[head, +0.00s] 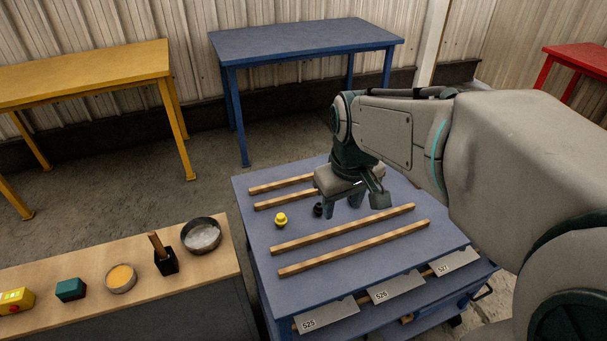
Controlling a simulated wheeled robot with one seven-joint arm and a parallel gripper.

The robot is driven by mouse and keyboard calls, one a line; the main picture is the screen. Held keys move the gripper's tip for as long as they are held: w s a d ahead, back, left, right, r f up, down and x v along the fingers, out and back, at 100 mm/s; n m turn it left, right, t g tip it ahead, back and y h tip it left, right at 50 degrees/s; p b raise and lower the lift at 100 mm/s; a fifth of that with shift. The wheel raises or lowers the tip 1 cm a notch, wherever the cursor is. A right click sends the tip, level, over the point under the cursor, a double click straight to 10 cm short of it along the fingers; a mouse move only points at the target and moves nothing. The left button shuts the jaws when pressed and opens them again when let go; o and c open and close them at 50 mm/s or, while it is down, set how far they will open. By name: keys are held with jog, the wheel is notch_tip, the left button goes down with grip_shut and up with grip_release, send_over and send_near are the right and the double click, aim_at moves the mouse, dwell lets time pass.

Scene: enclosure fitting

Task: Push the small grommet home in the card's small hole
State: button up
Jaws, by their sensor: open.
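My gripper (343,206) is open, low over the blue cart top and pointing down, with nothing visible between its fingers. A small black piece (318,210) stands on the cart top just left of the fingers, partly hidden by them. A small yellow piece (281,220) stands farther left, clear of the gripper. I cannot tell which of these, if either, is the small grommet. Grey cards marked 525 (325,315), 526 (396,287) and 527 (453,262) sit along the cart's front edge. Their holes are too small to make out.
Wooden strips (345,229) cross the blue cart top (262,240). A wooden bench (215,262) at left holds a metal bowl (202,235), a black holder (167,262), a round tin (121,278), a green box (71,289) and a yellow button box (15,300). Blue, yellow and red tables stand behind.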

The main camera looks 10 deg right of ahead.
jog(key=w+f+n+g, duration=0.1)
jog(key=w+n, duration=0.2)
jog(key=w, duration=0.6)
jog(key=n+g, duration=0.1)
jog(key=n, duration=0.2)
send_near(320, 205)
notch_tip(320, 205, down, 10)
jog(key=shift+f+p, duration=0.15)
jog(key=shift+p, duration=0.45)
jog(key=c, duration=0.9)
